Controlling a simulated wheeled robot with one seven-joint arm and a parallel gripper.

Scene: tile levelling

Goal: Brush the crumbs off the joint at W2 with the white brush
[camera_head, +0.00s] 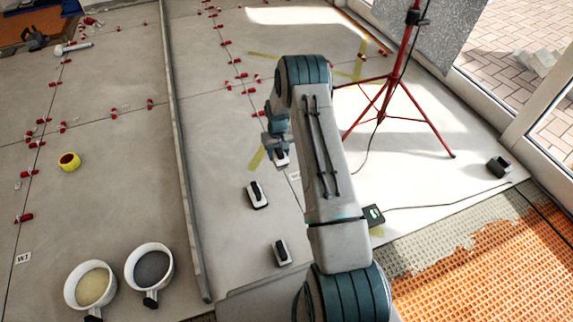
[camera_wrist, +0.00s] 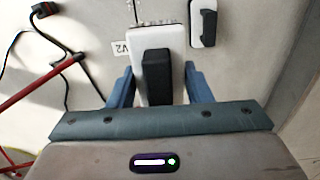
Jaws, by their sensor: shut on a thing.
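My gripper (camera_head: 279,150) is low over the tiles, beyond my arm in the head view. In the wrist view its blue fingers (camera_wrist: 160,88) stand on either side of a black handle on a white oblong body, the white brush (camera_wrist: 140,88). The gripper is shut on it. The brush also shows under the gripper in the head view (camera_head: 282,159). The W2 label (camera_wrist: 121,47) lies just left of the brush, partly cut off. The joint (camera_wrist: 148,6) shows as a line with dark specks beyond the brush's far end. Whether the brush touches the tile is unclear.
A similar white, black-handled tool (camera_head: 257,195) lies close by, with another (camera_head: 282,252) nearer me. A red tripod (camera_head: 400,70) and a cable stand to the right. Two buckets, sand-coloured (camera_head: 90,287) and dark grey (camera_head: 150,267), stand at the lower left. A long bar (camera_head: 181,160) crosses the floor.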

